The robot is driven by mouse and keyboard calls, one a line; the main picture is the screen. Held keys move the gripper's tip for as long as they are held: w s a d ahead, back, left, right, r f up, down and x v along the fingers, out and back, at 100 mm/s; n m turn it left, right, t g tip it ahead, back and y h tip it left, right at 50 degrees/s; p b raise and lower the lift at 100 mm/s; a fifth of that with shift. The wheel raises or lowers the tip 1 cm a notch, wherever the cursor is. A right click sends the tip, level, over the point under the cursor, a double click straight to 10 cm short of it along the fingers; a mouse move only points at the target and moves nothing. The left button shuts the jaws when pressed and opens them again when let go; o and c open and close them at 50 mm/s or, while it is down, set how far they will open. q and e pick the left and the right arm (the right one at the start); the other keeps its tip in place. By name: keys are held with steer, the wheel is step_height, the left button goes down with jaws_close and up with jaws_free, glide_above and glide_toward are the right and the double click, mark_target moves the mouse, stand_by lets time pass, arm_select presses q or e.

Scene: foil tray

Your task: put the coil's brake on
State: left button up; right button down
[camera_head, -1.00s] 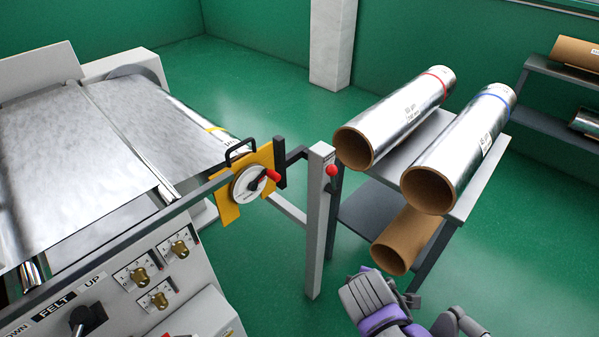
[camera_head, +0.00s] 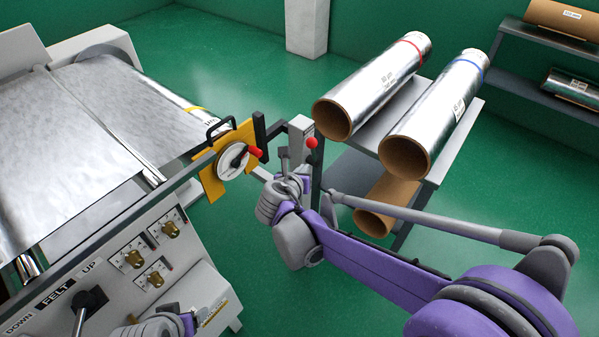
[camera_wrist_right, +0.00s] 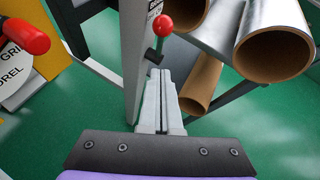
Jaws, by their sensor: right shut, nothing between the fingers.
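A lever with a red ball (camera_head: 312,143) stands at the grey post (camera_head: 301,135); it also shows in the right wrist view (camera_wrist_right: 162,24). A yellow plate (camera_head: 211,182) carries a white dial (camera_head: 231,161) with a red handle (camera_head: 255,153). Behind it lies a foil coil with a yellow band (camera_head: 197,110). My right gripper (camera_head: 284,158) is shut and empty, pointing up beside the post. In the right wrist view its fingertips (camera_wrist_right: 163,74) are just below the lever's dark pivot; contact cannot be told. Of my left arm only a part shows at the bottom edge.
A grey table (camera_head: 440,165) holds two foil rolls, one with a red band (camera_head: 375,85) and one with a blue band (camera_head: 437,110). A bare brown core (camera_head: 375,222) lies below. The machine panel with knobs (camera_head: 132,258) is at the left. A rail crosses beside the plate.

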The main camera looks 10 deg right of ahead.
mark_target(313, 149)
steer(key=w+d, duration=0.1)
steer(key=w, duration=0.1)
steer(key=w+d, duration=0.1)
steer(key=w, duration=0.1)
steer(key=w+d, duration=0.1)
steer(key=w, duration=0.1)
steer(key=shift+w+f+p, duration=0.15)
steer(key=shift+f+p, duration=0.25)
steer(key=shift+d+r, duration=0.1)
